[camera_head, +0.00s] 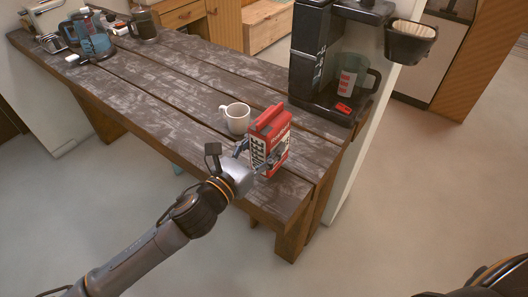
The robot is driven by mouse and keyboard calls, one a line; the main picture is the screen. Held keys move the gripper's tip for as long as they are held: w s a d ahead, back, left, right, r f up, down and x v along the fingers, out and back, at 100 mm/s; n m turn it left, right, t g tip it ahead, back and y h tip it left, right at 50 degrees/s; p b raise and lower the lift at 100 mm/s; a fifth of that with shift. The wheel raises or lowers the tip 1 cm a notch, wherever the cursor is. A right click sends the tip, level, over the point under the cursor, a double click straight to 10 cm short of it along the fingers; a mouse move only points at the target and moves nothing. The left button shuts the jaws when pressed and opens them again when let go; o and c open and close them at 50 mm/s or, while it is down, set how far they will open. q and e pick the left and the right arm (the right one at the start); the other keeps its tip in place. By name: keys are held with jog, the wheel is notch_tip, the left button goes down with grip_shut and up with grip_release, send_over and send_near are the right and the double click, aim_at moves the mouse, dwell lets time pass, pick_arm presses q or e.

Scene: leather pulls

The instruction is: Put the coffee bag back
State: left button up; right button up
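The coffee bag (271,127) is a red and white block-shaped pack with dark lettering. It is upright near the right end of the dark plank table (185,85), close to the front edge. My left gripper (258,158) reaches it from the front left, with its fingers at the lower part of the bag. The fingers partly cover the bag, and I cannot tell whether they are closed on it. I also cannot tell whether the bag's base touches the table. Only a dark part of my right arm shows at the bottom right corner; its gripper is out of view.
A white mug (237,117) stands just behind and left of the bag. A black coffee machine (310,60) with a glass carafe (353,80) is at the table's right end. A blue-tinted jug (95,42) and other items stand at the far left. The middle planks are clear.

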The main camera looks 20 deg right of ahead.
aim_at(258, 162)
pick_arm(q)
notch_tip(258, 162, down, 3)
jog(key=shift+s+r+p, duration=0.1)
jog(key=shift+r+p, duration=0.05)
jog(key=shift+p, duration=0.2)
jog(key=shift+f, duration=0.2)
jog(key=o, duration=0.9)
jog(key=shift+f, duration=0.15)
jog(key=o, duration=0.4)
jog(key=shift+o, duration=0.2)
